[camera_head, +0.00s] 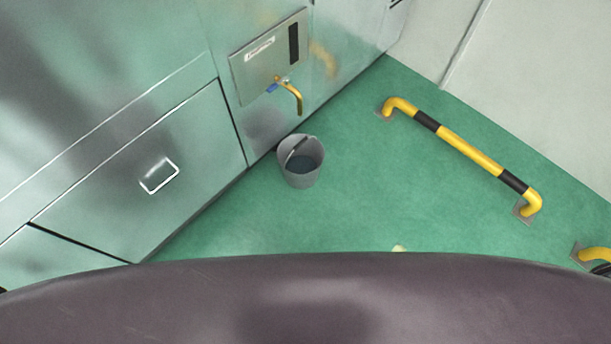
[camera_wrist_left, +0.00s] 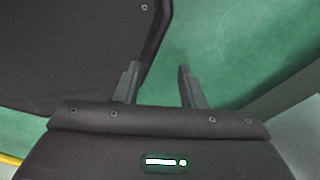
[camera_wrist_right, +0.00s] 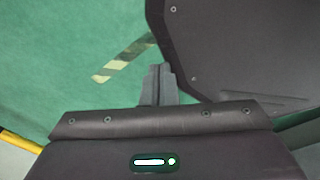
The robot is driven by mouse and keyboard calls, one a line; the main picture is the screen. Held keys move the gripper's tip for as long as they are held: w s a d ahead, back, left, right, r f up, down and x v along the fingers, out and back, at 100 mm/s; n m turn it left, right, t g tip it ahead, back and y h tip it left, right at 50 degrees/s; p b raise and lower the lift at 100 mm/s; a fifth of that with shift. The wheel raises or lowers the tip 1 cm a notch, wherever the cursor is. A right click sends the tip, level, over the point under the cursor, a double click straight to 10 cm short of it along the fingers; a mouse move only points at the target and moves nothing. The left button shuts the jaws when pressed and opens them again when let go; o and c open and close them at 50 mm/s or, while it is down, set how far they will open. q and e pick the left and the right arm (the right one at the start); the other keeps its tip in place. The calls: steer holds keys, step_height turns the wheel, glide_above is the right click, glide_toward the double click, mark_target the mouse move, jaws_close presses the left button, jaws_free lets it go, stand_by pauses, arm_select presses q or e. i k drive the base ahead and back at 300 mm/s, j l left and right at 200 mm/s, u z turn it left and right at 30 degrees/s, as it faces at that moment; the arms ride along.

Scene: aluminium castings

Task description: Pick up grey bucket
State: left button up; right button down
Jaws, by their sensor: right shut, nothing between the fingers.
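The grey bucket (camera_head: 301,172) stands upright on the green floor beside the metal cabinet, below a brass tap (camera_head: 290,95). Its handle lies across the opening and the inside looks dark. Neither gripper shows in the head view. In the left wrist view my left gripper (camera_wrist_left: 157,78) has its two fingers apart with nothing between them. In the right wrist view my right gripper (camera_wrist_right: 158,80) has its fingers together and holds nothing. The bucket is in neither wrist view.
A yellow and black barrier rail (camera_head: 462,148) stands on the floor to the right of the bucket. The metal cabinet (camera_head: 150,170) with a drawer handle runs along the left. Green floor between bucket and rail is clear. Striped floor tape (camera_wrist_right: 124,60) shows in the right wrist view.

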mark_target(300, 158)
steer(key=i+l, duration=0.15)
steer(key=l, duration=0.2)
steer(key=i+l+u, duration=0.1)
steer(key=i+l, duration=0.25)
steer(key=l, duration=0.3)
steer(key=i+l+u, duration=0.1)
steer(key=l, duration=0.25)
steer(key=i+l, duration=0.2)
steer(key=l, duration=0.15)
steer(key=i+l+u, duration=0.15)
steer(key=l, duration=0.2)
steer(key=i+l, duration=0.1)
steer(key=l, duration=0.3)
